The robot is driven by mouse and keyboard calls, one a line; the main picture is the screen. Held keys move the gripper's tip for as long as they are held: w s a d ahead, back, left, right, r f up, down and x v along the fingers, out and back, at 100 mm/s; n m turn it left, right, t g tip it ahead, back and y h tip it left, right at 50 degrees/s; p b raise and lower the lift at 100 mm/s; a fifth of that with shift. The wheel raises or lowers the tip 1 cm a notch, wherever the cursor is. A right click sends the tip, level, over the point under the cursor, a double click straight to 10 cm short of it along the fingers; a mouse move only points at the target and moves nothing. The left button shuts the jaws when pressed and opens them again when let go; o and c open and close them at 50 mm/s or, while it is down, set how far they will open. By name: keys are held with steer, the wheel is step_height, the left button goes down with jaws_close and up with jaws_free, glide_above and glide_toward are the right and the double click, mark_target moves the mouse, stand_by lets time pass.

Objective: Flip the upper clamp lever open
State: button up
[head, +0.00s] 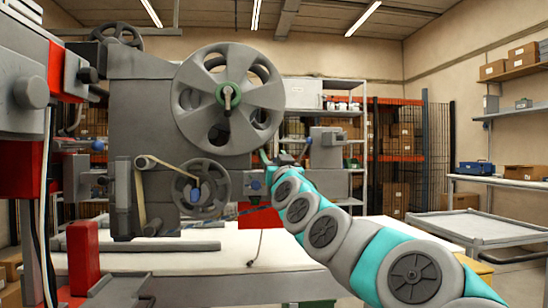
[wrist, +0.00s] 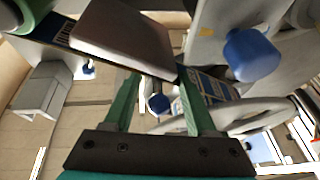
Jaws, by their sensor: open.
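The large upper reel (head: 185,105) stands upright on the grey machine in the head view. Its green hub carries the upper clamp lever (head: 228,97), a short dark lever that hangs downward from the hub centre. A smaller lower reel (head: 215,190) with a blue centre sits below it. My gripper (head: 268,160) is below and to the right of the upper reel, apart from the lever. In the wrist view my gripper (wrist: 157,75) shows two green fingers spread apart, with nothing held. I cannot make out the upper lever in the wrist view.
A blue knob (wrist: 252,54) and a flat grey-brown plate (wrist: 125,38) are close to the fingers in the wrist view. A white table (head: 190,258) lies under the machine. Another machine with red parts (head: 30,160) stands at the left. A grey cart (head: 470,225) is at the right.

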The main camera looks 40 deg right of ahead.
steer(key=shift+c, duration=0.4)
jaws_close()
stand_by(0.9)
